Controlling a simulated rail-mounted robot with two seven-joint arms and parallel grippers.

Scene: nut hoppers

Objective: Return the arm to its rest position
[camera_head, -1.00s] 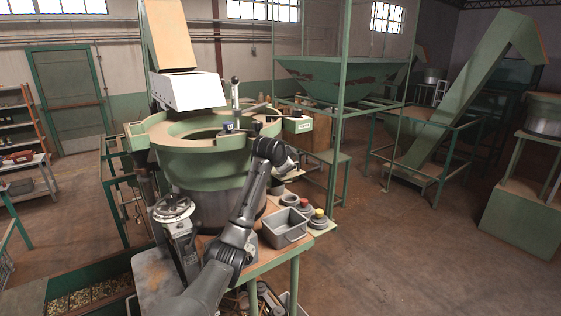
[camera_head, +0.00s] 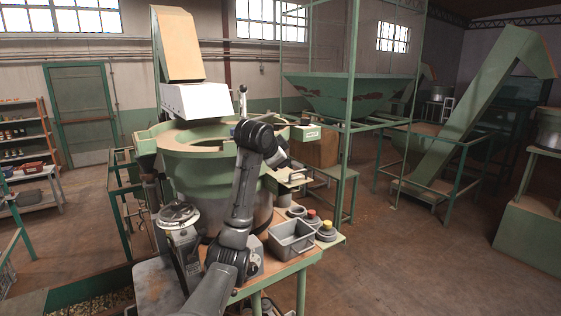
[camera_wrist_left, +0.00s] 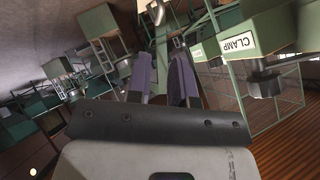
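My left arm rises from the bottom of the head view, in front of the big green round hopper bowl (camera_head: 190,165). Its wrist is bent at the bowl's right rim, and I cannot make out the fingers there. In the left wrist view my left gripper (camera_wrist_left: 160,65) has its two purple-grey fingers apart with nothing held between them. A green box labelled CLAMP (camera_wrist_left: 242,43) is to the right of the fingers, apart from them. My right gripper is in neither view.
A grey bin (camera_head: 291,238) and red and yellow buttons (camera_head: 318,221) are on the bench right of my arm. A handwheel (camera_head: 178,214) is left of it. An upright lever (camera_head: 243,100) stands behind it. Open floor is at the right.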

